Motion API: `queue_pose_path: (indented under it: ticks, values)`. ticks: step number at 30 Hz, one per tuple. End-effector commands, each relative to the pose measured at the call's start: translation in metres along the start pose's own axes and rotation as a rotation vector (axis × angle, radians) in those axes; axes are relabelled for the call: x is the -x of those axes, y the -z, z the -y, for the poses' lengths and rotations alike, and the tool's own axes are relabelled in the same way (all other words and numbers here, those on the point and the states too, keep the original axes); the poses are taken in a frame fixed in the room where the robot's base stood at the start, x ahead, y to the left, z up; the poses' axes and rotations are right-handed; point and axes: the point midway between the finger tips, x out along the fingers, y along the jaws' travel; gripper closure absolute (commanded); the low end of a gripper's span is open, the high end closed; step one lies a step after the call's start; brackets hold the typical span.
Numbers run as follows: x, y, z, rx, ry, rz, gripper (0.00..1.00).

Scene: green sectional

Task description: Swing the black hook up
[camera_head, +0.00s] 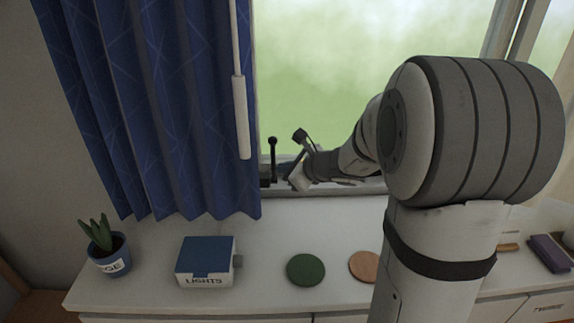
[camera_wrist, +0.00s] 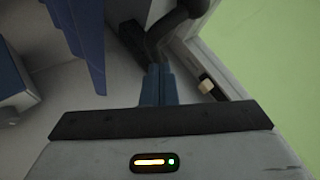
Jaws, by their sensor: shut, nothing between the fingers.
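The black hook (camera_head: 273,150) stands upright at the window sill, just right of the blue curtain, with a rounded knob at its top. In the wrist view the dark curved hook (camera_wrist: 176,24) shows just beyond my fingertips. My gripper (camera_wrist: 157,70) is shut with nothing in it, its two blue-grey fingers together. The tips are close to the hook's lower part; I cannot tell whether they touch. In the head view my gripper (camera_head: 297,180) is just right of the hook, low at the sill, partly hidden by its own wrist.
A blue curtain (camera_head: 150,100) hangs left of the hook, with a white wand (camera_head: 241,118). On the white counter (camera_head: 260,240) are a potted plant (camera_head: 108,258), a blue-topped box (camera_head: 205,262), a green disc (camera_head: 306,270) and an orange disc (camera_head: 364,267). The window frame (camera_wrist: 207,85) lies right of my fingers.

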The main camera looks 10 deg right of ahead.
Motion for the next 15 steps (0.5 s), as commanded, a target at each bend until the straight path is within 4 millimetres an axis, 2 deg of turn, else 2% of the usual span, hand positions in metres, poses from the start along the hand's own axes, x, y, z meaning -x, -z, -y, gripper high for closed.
queue_pose_path:
  ticks: [15]
  values:
    - [-0.001, -0.014, 0.016, -0.08, -0.081, -0.075, 1.0]
